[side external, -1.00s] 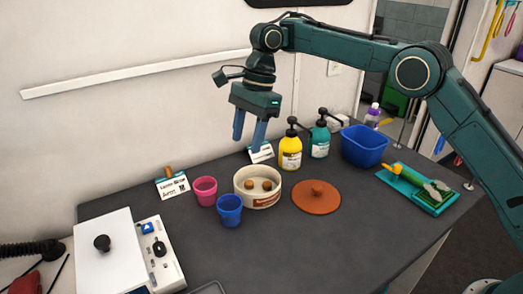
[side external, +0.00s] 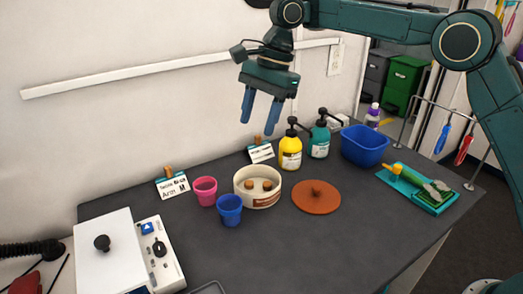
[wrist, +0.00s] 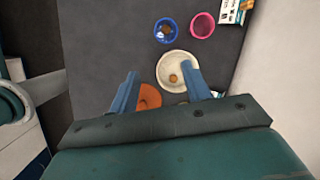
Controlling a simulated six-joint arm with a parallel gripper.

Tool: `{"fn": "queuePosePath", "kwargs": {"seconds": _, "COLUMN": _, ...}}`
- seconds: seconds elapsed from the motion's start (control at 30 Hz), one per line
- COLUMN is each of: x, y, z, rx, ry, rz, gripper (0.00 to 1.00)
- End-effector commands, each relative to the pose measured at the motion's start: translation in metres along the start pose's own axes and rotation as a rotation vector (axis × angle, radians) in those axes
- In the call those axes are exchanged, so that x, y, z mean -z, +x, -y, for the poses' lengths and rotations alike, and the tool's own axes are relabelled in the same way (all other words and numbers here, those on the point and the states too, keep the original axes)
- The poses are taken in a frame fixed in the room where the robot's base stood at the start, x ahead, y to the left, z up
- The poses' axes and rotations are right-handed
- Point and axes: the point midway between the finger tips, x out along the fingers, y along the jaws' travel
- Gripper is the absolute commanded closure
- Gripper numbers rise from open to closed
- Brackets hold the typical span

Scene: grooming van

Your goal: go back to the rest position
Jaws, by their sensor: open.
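My gripper (side external: 260,109) is open, its two blue fingers apart with nothing between them. It hangs in the air high above the back of the dark table (side external: 300,240), near the wall. In the wrist view my gripper (wrist: 160,92) points down, with the cream round dish (wrist: 179,62) and the terracotta lid (wrist: 150,97) far below the fingers. In the side external view the cream dish (side external: 258,201) holds small brown pieces, and the terracotta lid (side external: 316,204) lies on the table to its right.
A pink cup (side external: 205,190) and blue cup (side external: 229,213) stand left of the dish. A yellow pump bottle (side external: 290,154), a teal pump bottle (side external: 319,142) and a blue tub (side external: 364,145) stand at the back. A green tray (side external: 425,190) with tools lies right, a white appliance (side external: 110,255) front left.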

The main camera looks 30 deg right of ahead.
Motion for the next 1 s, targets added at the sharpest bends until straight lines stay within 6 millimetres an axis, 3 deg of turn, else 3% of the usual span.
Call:
{"fn": "queuePosePath", "kwargs": {"seconds": 0.2, "x": -0.004, "y": -0.041, "z": -0.028, "rx": 0.058, "ry": -0.138, "rz": -0.004, "gripper": 0.52}}
{"fn": "queuePosePath", "kwargs": {"seconds": 0.5, "x": -0.006, "y": -0.082, "z": -0.074, "rx": 0.133, "ry": -0.335, "rz": -0.043, "gripper": 0.52}}
{"fn": "queuePosePath", "kwargs": {"seconds": 1.0, "x": 0.005, "y": -0.114, "z": -0.172, "rx": 0.215, "ry": -0.667, "rz": -0.195, "gripper": 0.52}}
